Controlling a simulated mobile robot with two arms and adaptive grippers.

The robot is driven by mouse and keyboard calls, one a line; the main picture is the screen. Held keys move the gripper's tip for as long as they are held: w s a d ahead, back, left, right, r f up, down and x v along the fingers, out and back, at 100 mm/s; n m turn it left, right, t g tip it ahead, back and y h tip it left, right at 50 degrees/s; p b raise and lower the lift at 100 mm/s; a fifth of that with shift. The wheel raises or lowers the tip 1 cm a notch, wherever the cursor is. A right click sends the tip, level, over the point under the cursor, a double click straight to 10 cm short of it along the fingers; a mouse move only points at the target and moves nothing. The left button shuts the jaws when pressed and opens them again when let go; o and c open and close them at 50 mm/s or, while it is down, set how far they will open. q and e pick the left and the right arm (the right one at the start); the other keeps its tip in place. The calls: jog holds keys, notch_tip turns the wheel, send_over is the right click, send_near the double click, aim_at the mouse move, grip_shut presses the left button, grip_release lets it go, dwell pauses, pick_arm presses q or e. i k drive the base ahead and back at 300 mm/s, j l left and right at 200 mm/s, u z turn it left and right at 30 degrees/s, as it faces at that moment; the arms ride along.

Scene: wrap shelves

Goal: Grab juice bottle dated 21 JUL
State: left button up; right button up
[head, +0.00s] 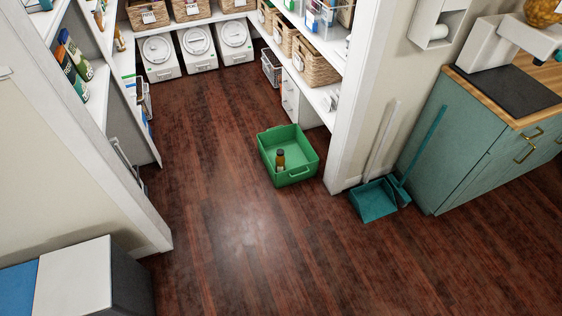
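A small dark bottle with an orange-brown body (280,160) stands upright inside a green crate (292,178) on the floor. Another small amber bottle (119,41) stands on the left shelving. Any date on either bottle is too small to read, so I cannot tell which is the juice bottle dated 21 JUL. Neither of my grippers shows in the head view.
White shelves with woven baskets (316,64) and white machines (160,56) line the pantry. A white door frame (352,95), teal dustpan (373,201) and green cabinet (450,140) are on the right. A grey-white box (75,278) is lower left.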

aim_at(280, 167)
jog(key=i+u, duration=0.15)
jog(key=u, duration=0.25)
jog(key=i+l+u, duration=0.1)
jog(key=u, duration=0.3)
jog(key=i+l+u, duration=0.35)
jog(key=i+l, duration=0.75)
jog(key=l, duration=0.15)
